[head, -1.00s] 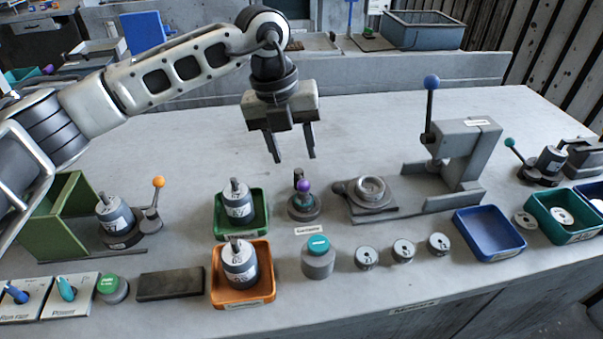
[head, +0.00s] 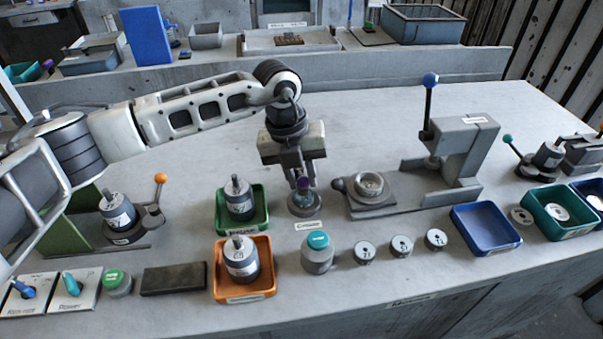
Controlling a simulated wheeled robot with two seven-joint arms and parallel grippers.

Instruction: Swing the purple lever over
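The purple lever's knob (head: 303,184) stands on a round grey base (head: 306,206) near the middle of the bench, behind a small white label. My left gripper (head: 301,182) reaches down over it from behind. Its fingers sit close together around the knob and appear shut on it; they hide part of the lever's stem. My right gripper is not in view.
A green tray (head: 219,222) holding a motor-like part stands just left of the lever. A grey ring fixture (head: 372,205) and a blue-knobbed press (head: 463,150) stand to the right. A teal-topped cylinder (head: 318,258) is in front. The bench behind is clear.

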